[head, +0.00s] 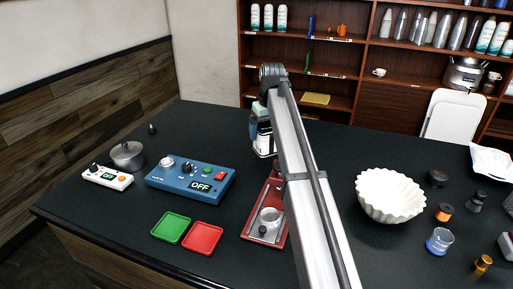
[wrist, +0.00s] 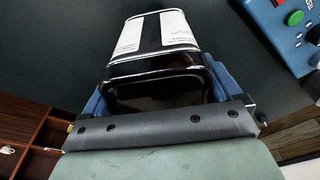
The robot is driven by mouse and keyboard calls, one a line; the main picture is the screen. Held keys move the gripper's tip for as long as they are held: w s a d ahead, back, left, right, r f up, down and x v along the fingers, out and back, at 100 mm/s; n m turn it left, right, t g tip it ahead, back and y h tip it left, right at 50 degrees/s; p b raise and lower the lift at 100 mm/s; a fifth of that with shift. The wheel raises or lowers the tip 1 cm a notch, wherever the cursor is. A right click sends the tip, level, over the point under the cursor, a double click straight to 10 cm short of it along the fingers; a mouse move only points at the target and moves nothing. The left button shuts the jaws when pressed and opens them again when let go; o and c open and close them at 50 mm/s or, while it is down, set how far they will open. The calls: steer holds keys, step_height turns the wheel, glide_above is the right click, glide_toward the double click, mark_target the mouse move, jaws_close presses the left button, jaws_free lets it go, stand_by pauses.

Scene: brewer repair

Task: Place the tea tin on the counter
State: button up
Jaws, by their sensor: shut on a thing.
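The tea tin (head: 264,144) is dark with a white label. It is in my gripper near the back of the dark counter (head: 210,118), partly hidden behind my arm in the head view. In the wrist view the tin (wrist: 160,34) shows its black end and pale printed label between the blue fingers. My gripper (wrist: 158,84) is shut on it. In the head view the gripper (head: 256,122) is mostly hidden by my arm. The tin looks roughly upright in the head view; I cannot tell whether its base touches the counter.
A blue control box (head: 190,180) with an OFF display stands left of the tin. A red stand (head: 264,228) is in front, beside green (head: 171,227) and red (head: 202,238) trays. A white fluted bowl (head: 390,195) stands right. Shelves (head: 345,70) rise behind.

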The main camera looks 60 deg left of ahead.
mark_target(268, 123)
steer(key=shift+f, duration=3.2)
steer(key=shift+f, duration=0.1)
steer(key=o, duration=0.9)
steer(key=shift+f, duration=0.1)
steer(key=r, duration=0.4)
steer(key=d+r, duration=0.1)
steer(key=r, duration=0.3)
steer(key=d+r, duration=0.1)
steer(key=r, duration=0.3)
steer(key=shift+r, duration=0.15)
